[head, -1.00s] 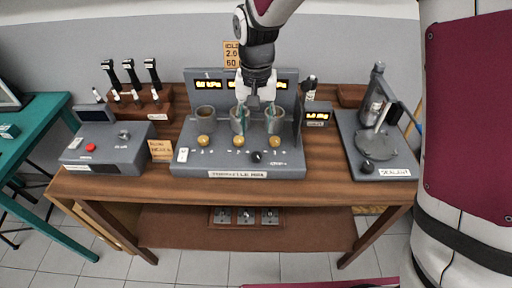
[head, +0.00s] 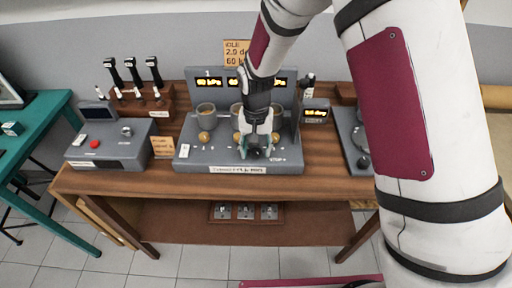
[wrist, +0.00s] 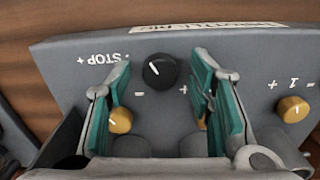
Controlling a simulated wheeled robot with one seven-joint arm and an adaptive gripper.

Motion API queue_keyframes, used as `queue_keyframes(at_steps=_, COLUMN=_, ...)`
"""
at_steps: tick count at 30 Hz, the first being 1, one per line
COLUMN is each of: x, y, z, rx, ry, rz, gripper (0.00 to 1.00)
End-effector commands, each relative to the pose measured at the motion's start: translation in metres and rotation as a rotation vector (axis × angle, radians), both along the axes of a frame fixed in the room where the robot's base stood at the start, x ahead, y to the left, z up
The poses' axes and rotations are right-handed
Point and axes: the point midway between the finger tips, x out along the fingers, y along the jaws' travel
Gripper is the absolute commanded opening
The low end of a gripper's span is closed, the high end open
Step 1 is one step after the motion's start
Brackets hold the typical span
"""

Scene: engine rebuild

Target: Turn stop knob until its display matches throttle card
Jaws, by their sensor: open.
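The stop knob, a black knob with a white pointer line (wrist: 160,70), is on the grey throttle rig panel beside a "STOP+" label. My gripper (wrist: 162,66) is open, its two teal-lined fingers on either side of the knob with gaps. In the head view my gripper (head: 256,148) is over the front right of the rig and hides most of the knob. The small stop display (head: 315,113) on the right glows yellow; its digits are too small to read surely. The throttle card (head: 237,50), headed "IDLE", shows 2.0 deg and a 60 line, partly covered by my arm.
Brass knobs (wrist: 120,120) sit near the fingers, with another brass knob (wrist: 293,109) to the right. Metal cups (head: 206,114) stand on the rig (head: 190,163). A grey box with a red button (head: 108,150) stands left; the sealant station (head: 349,132) is right, partly hidden by my arm.

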Motion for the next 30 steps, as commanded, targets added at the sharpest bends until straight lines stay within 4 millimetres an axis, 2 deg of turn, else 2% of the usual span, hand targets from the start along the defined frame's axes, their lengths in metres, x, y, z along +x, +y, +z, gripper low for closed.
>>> queue_keyframes(at_steps=1, x=0.0001, y=0.0, z=0.0001, rx=0.0, ry=0.0, rz=0.0, gripper=0.46)
queue_keyframes(at_steps=7, x=0.0, y=0.0, z=0.0002, rx=0.0, ry=0.0, rz=0.0, gripper=0.0)
queue_keyframes(at_steps=20, x=0.0001, y=0.0002, z=0.0, rx=0.0, ry=0.0, rz=0.066, gripper=0.0)
queue_keyframes(at_steps=30, x=0.0013, y=-0.0003, z=0.0, rx=0.001, ry=-0.001, rz=0.318, gripper=0.0)
